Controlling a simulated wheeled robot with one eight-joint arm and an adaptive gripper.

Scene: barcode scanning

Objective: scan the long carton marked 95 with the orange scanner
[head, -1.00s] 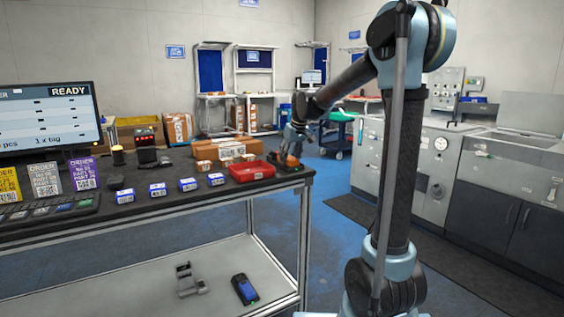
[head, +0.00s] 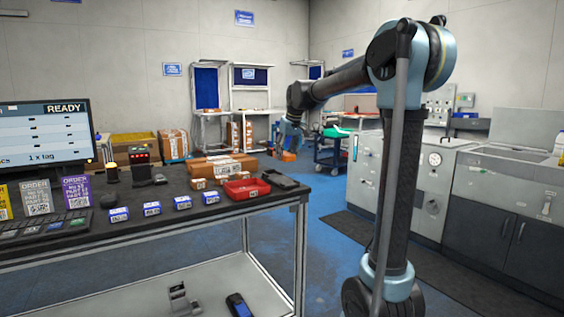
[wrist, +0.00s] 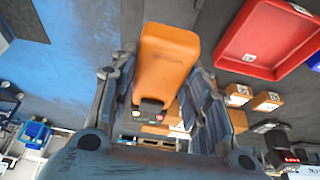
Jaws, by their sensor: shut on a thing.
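My gripper (wrist: 158,100) is shut on the orange scanner (wrist: 166,62), which fills the middle of the wrist view. In the head view the scanner (head: 289,156) hangs from my gripper (head: 289,145) past the bench's right end, small and partly hard to make out. A long brown carton (head: 222,166) with a white label on its side lies on the bench behind the red tray, left of my gripper. The number on its label is too small to read. In the wrist view, brown cartons show partly behind the scanner.
A red tray (head: 246,189), a dark cradle (head: 285,181), small brown cartons (head: 198,184) and several blue-white boxes (head: 181,203) are on the bench (head: 150,235). A monitor (head: 45,135) reading READY stands at left. Blue floor is free right of the bench.

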